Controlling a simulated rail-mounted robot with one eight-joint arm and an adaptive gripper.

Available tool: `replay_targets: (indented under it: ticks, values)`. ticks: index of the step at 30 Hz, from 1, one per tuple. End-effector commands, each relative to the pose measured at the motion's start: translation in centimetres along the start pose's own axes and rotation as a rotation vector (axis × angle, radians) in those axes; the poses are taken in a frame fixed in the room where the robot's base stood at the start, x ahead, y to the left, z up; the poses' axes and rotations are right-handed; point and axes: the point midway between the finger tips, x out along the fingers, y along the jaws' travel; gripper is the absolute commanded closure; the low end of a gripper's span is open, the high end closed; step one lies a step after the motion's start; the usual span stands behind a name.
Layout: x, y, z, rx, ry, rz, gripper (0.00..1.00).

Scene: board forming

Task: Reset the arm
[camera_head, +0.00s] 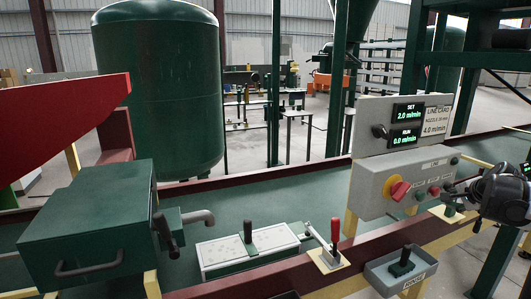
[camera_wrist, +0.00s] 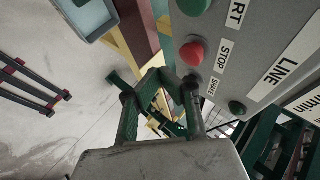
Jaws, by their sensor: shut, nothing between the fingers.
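My gripper (camera_head: 455,195) is at the right end of the grey line control panel (camera_head: 375,190) in the head view, with my dark wrist behind it. In the wrist view the green fingers of my gripper (camera_wrist: 160,88) are shut and empty, close below the panel's face. The panel there carries a red STOP button (camera_wrist: 192,52) and a green START button (camera_wrist: 193,5). The fingers look close to the small dark control below STOP; I cannot tell whether they touch it.
A red and yellow knob (camera_head: 398,190) sits on the panel. The display above (camera_head: 408,112) reads SET 2.0 and RUN 0.0 m/min. A red-handled lever (camera_head: 334,240), a grey tray (camera_head: 400,270) and a green box (camera_head: 90,225) stand along the line.

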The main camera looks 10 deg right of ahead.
Motion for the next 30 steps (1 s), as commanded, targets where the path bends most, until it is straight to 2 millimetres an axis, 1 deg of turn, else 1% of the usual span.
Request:
replay_targets:
  ticks: [1, 2, 3, 6, 9, 11, 12, 17, 20, 21, 25, 30]
  values:
    - [-0.7, -0.5, 3.5, -0.091, -0.028, 0.038, 1.0]
    - [-1.1, -0.6, 5.1, -0.145, -0.04, 0.061, 1.0]
    - [-1.8, -0.7, 7.2, -0.217, -0.057, 0.094, 1.0]
    - [-3.8, -0.7, 11.8, -0.381, -0.088, 0.159, 1.0]
    - [-6.0, -1.0, 15.3, -0.495, -0.107, 0.184, 1.0]
    - [-7.2, -1.1, 17.2, -0.553, -0.116, 0.194, 1.0]
    - [-7.9, -1.1, 18.4, -0.593, -0.122, 0.199, 1.0]
    - [-11.2, -0.6, 23.2, -0.76, -0.142, 0.22, 1.0]
    - [-13.5, 0.1, 26.5, -0.879, -0.156, 0.225, 1.0]
    - [-14.3, 0.3, 28.1, -0.925, -0.166, 0.214, 1.0]
    - [-17.1, 1.3, 33.2, -1.046, -0.213, 0.157, 1.0]
    - [-20.5, 3.7, 39.2, -1.194, -0.272, 0.076, 1.0]
